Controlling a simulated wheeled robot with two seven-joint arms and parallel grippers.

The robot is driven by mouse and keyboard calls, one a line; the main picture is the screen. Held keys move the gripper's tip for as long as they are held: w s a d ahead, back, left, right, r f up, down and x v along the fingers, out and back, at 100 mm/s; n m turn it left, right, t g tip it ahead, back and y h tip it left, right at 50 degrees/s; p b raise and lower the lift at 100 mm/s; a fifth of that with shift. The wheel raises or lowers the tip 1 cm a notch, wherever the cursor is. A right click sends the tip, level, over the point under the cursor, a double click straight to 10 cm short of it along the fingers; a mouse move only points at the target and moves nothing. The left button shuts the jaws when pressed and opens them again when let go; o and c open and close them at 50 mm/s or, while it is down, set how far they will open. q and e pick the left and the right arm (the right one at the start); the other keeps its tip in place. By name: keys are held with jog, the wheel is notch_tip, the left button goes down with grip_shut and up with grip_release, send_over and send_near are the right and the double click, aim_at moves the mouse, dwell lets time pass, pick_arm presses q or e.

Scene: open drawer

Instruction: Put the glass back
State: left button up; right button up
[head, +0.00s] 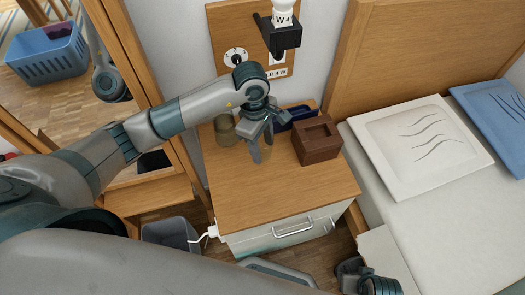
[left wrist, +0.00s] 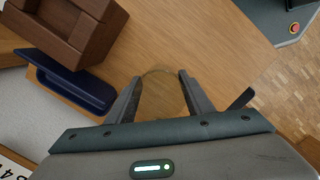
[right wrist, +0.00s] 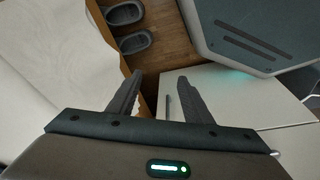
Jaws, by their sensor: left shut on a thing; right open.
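My left gripper (head: 262,152) points down over the wooden nightstand top (head: 230,190). It is shut on a clear, faintly amber glass, whose round rim shows between the fingers in the left wrist view (left wrist: 161,74). In the head view the held glass is faint and mostly hidden by the fingers. I cannot tell whether its base touches the top. My right gripper (right wrist: 155,95) is open and empty, low beside the nightstand's white drawer front (right wrist: 225,92).
An olive-tinted cup (head: 225,130) stands left of my left gripper. A brown wooden box (head: 318,146) and a dark blue holder (head: 292,119) stand to its right and behind. The nightstand's front top is clear. Slippers (right wrist: 133,42) lie on the floor near the bed.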

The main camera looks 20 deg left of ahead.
aim_at(262, 153)
pick_arm(q)
notch_tip(262, 153, down, 3)
jog(key=shift+r+b, duration=0.1)
jog(key=shift+b, duration=0.6)
jog(key=shift+f, duration=0.2)
pick_arm(e)
jog(key=v, duration=0.5)
jog(key=shift+w+r, duration=0.1)
jog(key=shift+r, duration=0.05)
pick_arm(q)
jog(key=shift+f, duration=0.15)
pick_arm(e)
jog(key=shift+w+a, duration=0.1)
jog(key=shift+a, duration=0.05)
pick_arm(q)
jog(key=o, duration=1.1)
jog(key=shift+o, duration=0.2)
pick_arm(e)
jog(key=shift+r, duration=0.15)
